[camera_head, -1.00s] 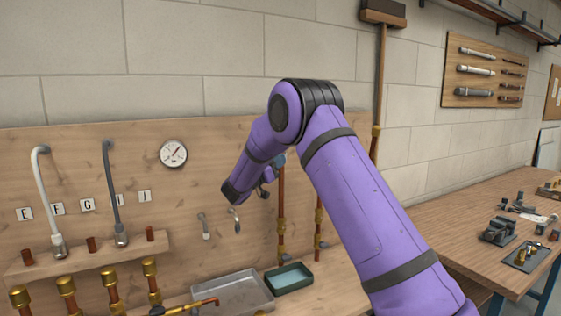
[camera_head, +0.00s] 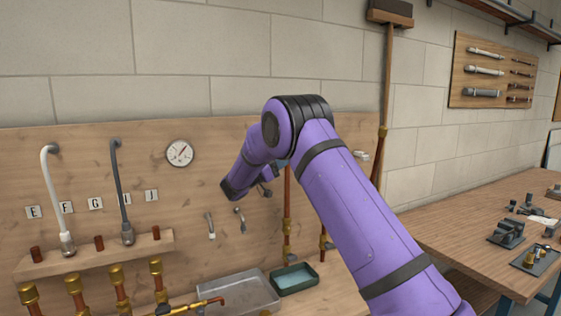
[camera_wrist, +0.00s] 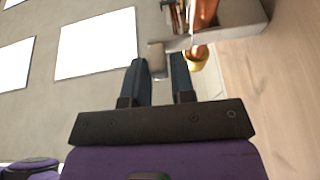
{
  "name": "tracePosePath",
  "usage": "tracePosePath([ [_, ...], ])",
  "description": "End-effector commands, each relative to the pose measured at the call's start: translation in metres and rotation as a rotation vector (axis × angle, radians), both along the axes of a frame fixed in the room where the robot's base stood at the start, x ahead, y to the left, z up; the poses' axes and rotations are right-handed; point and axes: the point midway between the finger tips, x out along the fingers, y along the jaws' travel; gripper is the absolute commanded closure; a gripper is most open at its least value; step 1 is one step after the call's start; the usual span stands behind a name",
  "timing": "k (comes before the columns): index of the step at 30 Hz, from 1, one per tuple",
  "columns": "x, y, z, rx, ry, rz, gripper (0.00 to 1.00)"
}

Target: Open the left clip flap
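In the wrist view, my gripper (camera_wrist: 160,72) is open, its two dark fingers apart. A small grey flap (camera_wrist: 157,58) lies at the fingertips, between them in the picture; whether either finger touches it I cannot tell. The flap joins a grey metal clip (camera_wrist: 185,43) beside a copper pipe (camera_wrist: 203,14) with a brass collar (camera_wrist: 195,58). In the head view, my gripper (camera_head: 266,189) is small and partly hidden behind my purple wrist. The left copper pipe (camera_head: 287,205) rises behind it, and my arm covers most of the clip there.
Two hooks (camera_head: 240,220) hang on the wooden panel (camera_head: 205,185) left of the pipe. A grey tray (camera_head: 240,292) and a green tray (camera_head: 294,279) stand below. Brass-fitted pipes (camera_head: 118,285) fill the lower left. A workbench (camera_head: 450,235) with tools stands at right.

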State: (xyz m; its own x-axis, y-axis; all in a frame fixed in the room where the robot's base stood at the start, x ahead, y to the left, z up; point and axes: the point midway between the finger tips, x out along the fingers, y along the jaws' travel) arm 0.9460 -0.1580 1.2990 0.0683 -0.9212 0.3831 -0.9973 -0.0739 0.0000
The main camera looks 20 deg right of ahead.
Motion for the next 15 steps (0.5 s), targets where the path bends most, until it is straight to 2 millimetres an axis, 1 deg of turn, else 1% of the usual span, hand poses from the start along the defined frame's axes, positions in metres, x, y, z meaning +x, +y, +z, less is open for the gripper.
tracePosePath([
  [1, 0.000, 0.000, 0.000, 0.000, 0.000, 0.000, 0.65],
  [2, 0.000, 0.000, 0.000, 0.000, 0.000, 0.000, 0.58],
  [11, 0.000, 0.001, 0.000, 0.000, 0.000, 0.000, 0.57],
  [15, 0.000, 0.011, -0.005, 0.000, 0.001, 0.003, 0.57],
])
